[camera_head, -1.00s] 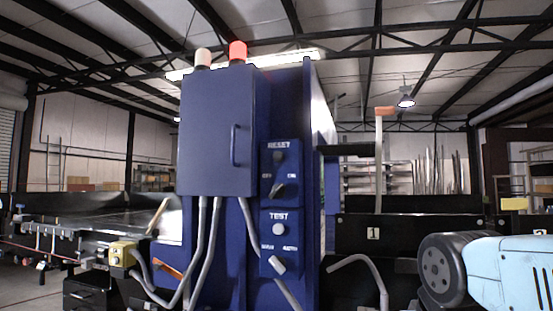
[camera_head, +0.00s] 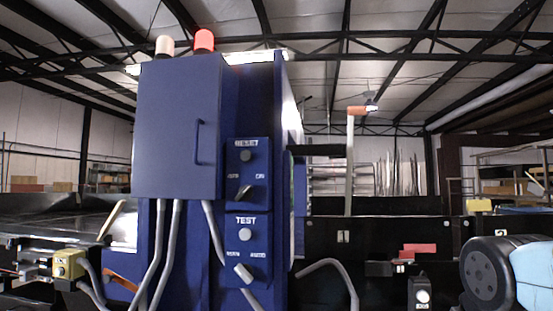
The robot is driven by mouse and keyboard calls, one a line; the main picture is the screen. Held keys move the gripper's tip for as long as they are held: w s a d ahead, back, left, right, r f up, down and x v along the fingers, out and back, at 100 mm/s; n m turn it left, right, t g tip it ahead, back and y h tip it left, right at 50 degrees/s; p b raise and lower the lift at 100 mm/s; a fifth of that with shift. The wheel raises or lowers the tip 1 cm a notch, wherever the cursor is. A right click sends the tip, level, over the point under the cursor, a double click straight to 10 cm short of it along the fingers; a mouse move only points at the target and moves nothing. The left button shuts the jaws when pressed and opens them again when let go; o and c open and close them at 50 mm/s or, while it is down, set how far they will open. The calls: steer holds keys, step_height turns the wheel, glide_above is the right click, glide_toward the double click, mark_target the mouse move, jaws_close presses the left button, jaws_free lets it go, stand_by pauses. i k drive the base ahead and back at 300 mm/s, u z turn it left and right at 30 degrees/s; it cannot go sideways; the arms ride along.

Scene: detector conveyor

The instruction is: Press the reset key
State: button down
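The blue control panel (camera_head: 260,205) stands on the right side of the blue cabinet. Its upper box carries the label RESET, with a small round grey button (camera_head: 246,156) just under it. A dark selector switch (camera_head: 243,192) sits below that button. The lower box is labelled TEST and has a round pale button (camera_head: 245,235) and a light-coloured lever switch (camera_head: 243,272). Part of my arm, light blue with a dark round joint, shows at the lower right edge, well apart from the panel. My gripper is outside the view.
A closed cabinet door (camera_head: 180,130) with a handle is left of the panel. Grey conduits (camera_head: 165,250) hang below it. A conveyor belt (camera_head: 60,225) lies left. A yellow box (camera_head: 68,264) stands at lower left. A bent grey pipe (camera_head: 335,270) rises right of the panel.

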mark_target(244, 156)
steer(key=z, duration=1.35)
steer(key=k, duration=1.65)
steer(key=u, duration=0.7)
steer(key=i, duration=1)
